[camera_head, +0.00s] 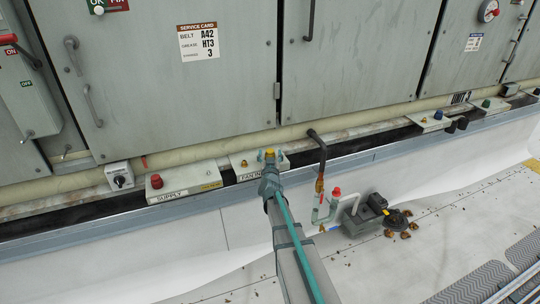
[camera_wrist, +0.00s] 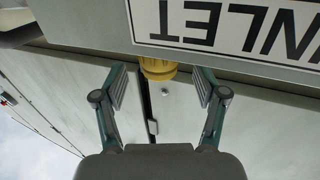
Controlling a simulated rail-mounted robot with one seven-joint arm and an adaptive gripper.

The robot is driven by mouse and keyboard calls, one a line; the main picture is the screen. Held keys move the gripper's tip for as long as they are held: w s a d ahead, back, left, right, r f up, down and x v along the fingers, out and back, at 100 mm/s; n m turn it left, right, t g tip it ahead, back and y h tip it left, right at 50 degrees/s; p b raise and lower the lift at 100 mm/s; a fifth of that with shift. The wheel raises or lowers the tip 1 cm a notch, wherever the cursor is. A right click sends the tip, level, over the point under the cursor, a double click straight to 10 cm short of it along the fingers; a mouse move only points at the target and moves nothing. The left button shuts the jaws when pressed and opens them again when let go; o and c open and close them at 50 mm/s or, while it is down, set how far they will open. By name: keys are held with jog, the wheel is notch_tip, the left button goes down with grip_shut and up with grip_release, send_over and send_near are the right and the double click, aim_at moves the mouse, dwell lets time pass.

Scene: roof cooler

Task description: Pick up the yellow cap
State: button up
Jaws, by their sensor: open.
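The yellow cap (camera_head: 270,153) is on the box labelled FAN INLET (camera_head: 246,176), along the ledge below the grey cabinet doors. In the wrist view the yellow cap (camera_wrist: 158,69) is round with a ridged rim and shows between and just beyond my fingertips. My gripper (camera_wrist: 160,88) is open, with one finger on each side of the cap's line and a visible gap to it. In the head view my gripper (camera_head: 269,165) overlaps the cap's position, and the fingers are too small there to tell whether they touch it.
A SUPPLY box (camera_head: 183,182) with a red knob (camera_head: 157,181) stands to the left. A dark bent pipe (camera_head: 320,155) rises close to the right of my gripper. Pipework with a red cap (camera_head: 336,192) and a pump (camera_head: 366,217) stand at lower right. Grey cabinet doors (camera_head: 160,100) rise behind.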

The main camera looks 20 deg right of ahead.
jog(key=x, duration=0.2)
jog(key=shift+w+d, duration=0.15)
jog(key=shift+w, duration=0.1)
jog(key=c, duration=1.1)
jog(key=shift+r, duration=0.1)
